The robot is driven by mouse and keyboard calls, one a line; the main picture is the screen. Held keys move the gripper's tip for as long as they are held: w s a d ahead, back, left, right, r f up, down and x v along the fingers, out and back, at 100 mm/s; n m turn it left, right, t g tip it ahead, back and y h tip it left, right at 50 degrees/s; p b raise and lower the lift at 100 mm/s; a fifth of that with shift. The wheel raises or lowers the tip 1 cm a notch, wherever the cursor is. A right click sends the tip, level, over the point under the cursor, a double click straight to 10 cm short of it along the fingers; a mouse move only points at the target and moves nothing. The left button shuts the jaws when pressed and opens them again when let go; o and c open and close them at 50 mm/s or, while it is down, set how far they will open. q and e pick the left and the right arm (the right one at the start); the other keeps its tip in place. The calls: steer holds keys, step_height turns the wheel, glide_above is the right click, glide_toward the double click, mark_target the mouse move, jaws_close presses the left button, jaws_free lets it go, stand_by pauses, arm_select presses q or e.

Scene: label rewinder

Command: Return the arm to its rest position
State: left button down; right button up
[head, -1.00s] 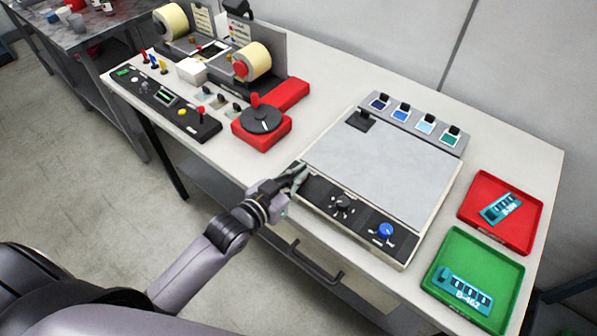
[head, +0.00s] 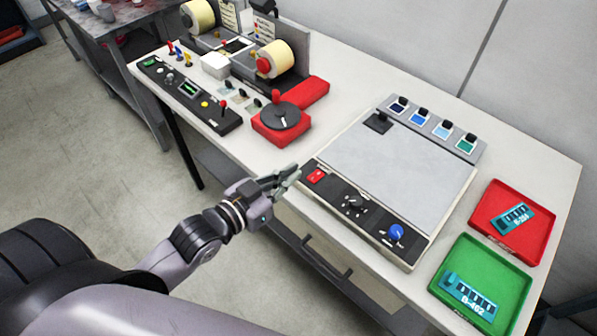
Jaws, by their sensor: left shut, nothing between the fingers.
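My left gripper (head: 286,178) is shut and empty. It hangs at the front edge of the table, just left of the flat panel's (head: 395,160) control strip. A red switch (head: 316,176) on that strip shows just right of the fingertips, apart from them. The strip also has a black knob (head: 354,205) and a blue knob (head: 397,232). My left arm reaches in from the lower left. My right gripper is not in view.
The label rewinder with its rolls (head: 275,60) and a red base with a black dial (head: 280,117) stand at the back left. A red tray (head: 545,238) and a green tray (head: 470,245), each holding a teal piece, lie at the right. Open floor is at the left.

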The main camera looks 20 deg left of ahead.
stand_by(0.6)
arm_select(q)
steer(key=s+a+f+n+g+y, duration=0.2)
steer(key=s+f+g+y, duration=0.3)
steer(key=s+f+g, duration=0.9)
steer(key=s+f+t+b, duration=0.1)
steer(key=s+f, duration=0.1)
steer(key=f, duration=1.2)
steer(key=s+f+t+b, duration=0.1)
steer(key=s+f, duration=0.1)
steer(key=f, duration=1.3)
steer(key=s+a+f+g+b, duration=0.1)
steer(key=s+a+f, duration=0.2)
steer(key=s+f, duration=1.3)
steer(key=shift+s+g+b, duration=0.15)
steer(key=shift+g+b, duration=0.15)
